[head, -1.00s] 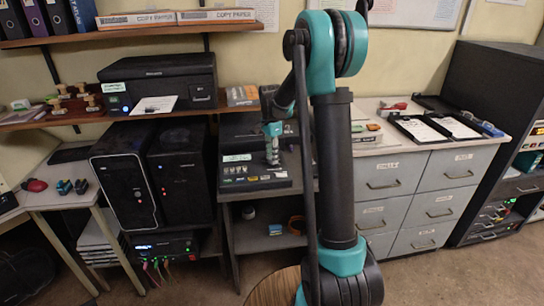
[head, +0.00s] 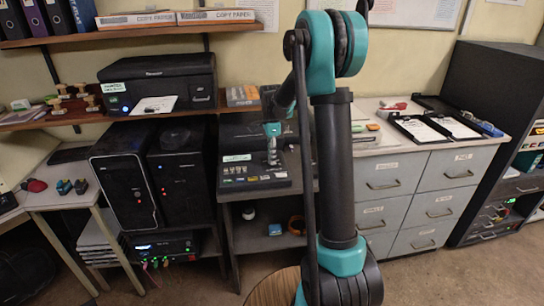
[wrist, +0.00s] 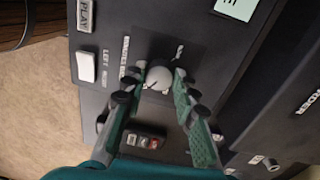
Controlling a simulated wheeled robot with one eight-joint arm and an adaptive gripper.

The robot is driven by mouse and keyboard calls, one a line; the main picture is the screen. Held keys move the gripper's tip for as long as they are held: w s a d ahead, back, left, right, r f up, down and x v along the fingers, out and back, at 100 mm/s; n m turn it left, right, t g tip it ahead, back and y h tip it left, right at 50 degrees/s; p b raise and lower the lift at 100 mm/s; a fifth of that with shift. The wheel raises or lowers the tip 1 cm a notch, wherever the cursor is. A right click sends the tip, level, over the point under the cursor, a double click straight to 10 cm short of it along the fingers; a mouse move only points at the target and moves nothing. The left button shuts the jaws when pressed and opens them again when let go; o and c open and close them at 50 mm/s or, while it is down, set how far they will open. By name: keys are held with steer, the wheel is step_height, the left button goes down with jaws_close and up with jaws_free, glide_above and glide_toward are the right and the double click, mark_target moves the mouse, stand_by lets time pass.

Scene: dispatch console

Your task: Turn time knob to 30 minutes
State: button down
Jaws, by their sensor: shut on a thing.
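A light grey round knob (wrist: 158,77) sits on the dark console panel in the wrist view, with small printed labels beside it that are too small to read surely. My gripper (wrist: 159,73) is shut on this knob, one finger on each side. In the head view my gripper (head: 272,158) reaches down to the black console (head: 283,183) on the desk, and the knob itself cannot be made out there. The knob's pointer and its exact setting are not clear.
A white switch (wrist: 86,67) lies left of the knob, and several small buttons (wrist: 144,141) sit below it. A black printer (head: 160,84) stands on the shelf left of my arm. Grey drawers (head: 387,185) stand to the right.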

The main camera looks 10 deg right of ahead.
steer(key=c, duration=1.2)
jaws_free()
steer(key=shift+r, duration=0.15)
steer(key=r, duration=1.1)
steer(key=shift+w+r, duration=0.35)
steer(key=shift+r, duration=0.05)
steer(key=s+d+f+n+t, duration=0.1)
steer(key=s+f+n, duration=0.4)
steer(key=s, duration=0.5)
steer(key=s+d+f+n+t, duration=0.1)
steer(key=s+f+n+t, duration=0.1)
steer(key=s+f+n, duration=0.4)
steer(key=s+d+f+n+t, duration=0.1)
steer(key=s+f+n, duration=0.4)
steer(key=s, duration=1)
steer(key=shift+s+d+f+n+t, duration=0.25)
steer(key=shift+d+n+t, duration=0.15)
steer(key=shift+d+n, duration=0.25)
